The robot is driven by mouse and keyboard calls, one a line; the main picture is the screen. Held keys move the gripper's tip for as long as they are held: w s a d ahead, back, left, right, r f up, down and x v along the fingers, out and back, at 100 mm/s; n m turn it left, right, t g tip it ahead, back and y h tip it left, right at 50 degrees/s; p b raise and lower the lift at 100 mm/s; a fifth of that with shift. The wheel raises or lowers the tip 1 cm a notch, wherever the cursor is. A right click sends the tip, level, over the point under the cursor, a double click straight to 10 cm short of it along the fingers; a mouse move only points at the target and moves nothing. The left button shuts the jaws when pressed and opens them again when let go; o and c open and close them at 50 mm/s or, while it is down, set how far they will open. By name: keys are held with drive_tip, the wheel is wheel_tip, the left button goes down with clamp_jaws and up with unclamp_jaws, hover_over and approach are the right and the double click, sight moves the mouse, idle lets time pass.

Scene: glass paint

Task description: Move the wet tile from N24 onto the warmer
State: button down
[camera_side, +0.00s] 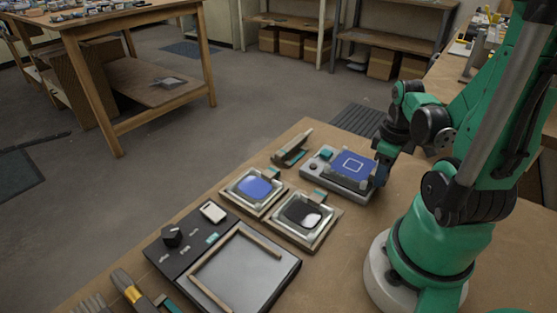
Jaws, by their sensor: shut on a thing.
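A metal plate (240,277) with wooden rails and a black knobbed panel lies at the front left. I cannot tell which unit is the warmer. No N24 label is readable.
Two silvery trays stand left of the block: one with a rounded blue shape (255,186), one dark with a white blob (302,213). A dark and teal tool (292,149) lies behind them. Brushes (128,289) lie at the front left. Bare tabletop (335,260) is free in front.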

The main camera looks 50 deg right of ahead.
drive_tip(key=shift+f, duration=0.15)
idle(0.3)
drive_tip(key=shift+c, duration=2.3)
unclamp_jaws()
